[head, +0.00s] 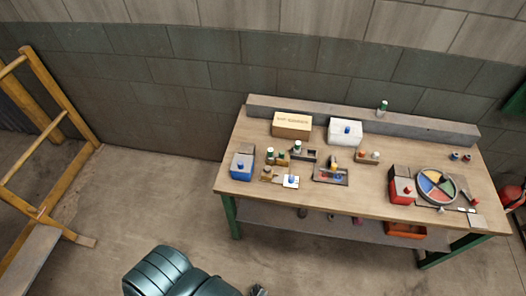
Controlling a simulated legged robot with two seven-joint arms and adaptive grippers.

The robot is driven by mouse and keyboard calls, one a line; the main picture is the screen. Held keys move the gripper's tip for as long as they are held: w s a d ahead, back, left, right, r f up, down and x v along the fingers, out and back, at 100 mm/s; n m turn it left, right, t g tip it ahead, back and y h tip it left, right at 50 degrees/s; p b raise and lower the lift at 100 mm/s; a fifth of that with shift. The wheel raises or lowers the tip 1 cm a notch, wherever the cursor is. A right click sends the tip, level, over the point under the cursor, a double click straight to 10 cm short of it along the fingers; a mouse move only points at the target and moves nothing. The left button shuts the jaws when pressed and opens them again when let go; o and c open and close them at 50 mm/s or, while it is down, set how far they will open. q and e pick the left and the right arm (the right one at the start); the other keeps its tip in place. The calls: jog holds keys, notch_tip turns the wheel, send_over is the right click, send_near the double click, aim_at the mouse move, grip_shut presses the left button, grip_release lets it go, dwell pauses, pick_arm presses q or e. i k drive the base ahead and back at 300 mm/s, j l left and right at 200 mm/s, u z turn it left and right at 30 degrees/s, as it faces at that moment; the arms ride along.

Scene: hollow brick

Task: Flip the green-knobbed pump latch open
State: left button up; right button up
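Several small green-topped parts show in the head view, too small to tell which is the pump latch. A green-topped white piece (297,151) stands at the left-middle of the workbench (440,165). A green knob (282,154) and a green-and-white piece (270,153) stand to its left, by small brown blocks. Another green-topped piece (383,105) stands on the grey ledge at the back. Whether any latch is open or shut cannot be made out. I see no gripper that I can identify, and none is at the bench parts.
A blue box (242,166), a cardboard box (292,125), a white box (345,131), a red box (402,187) and a coloured wheel (436,186) occupy the bench. Open floor (150,200) lies before it. A wooden frame (60,120) stands left. A dark green rounded object (168,275) is at the bottom.

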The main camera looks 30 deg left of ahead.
aim_at(281, 155)
jog(key=u, duration=0.9)
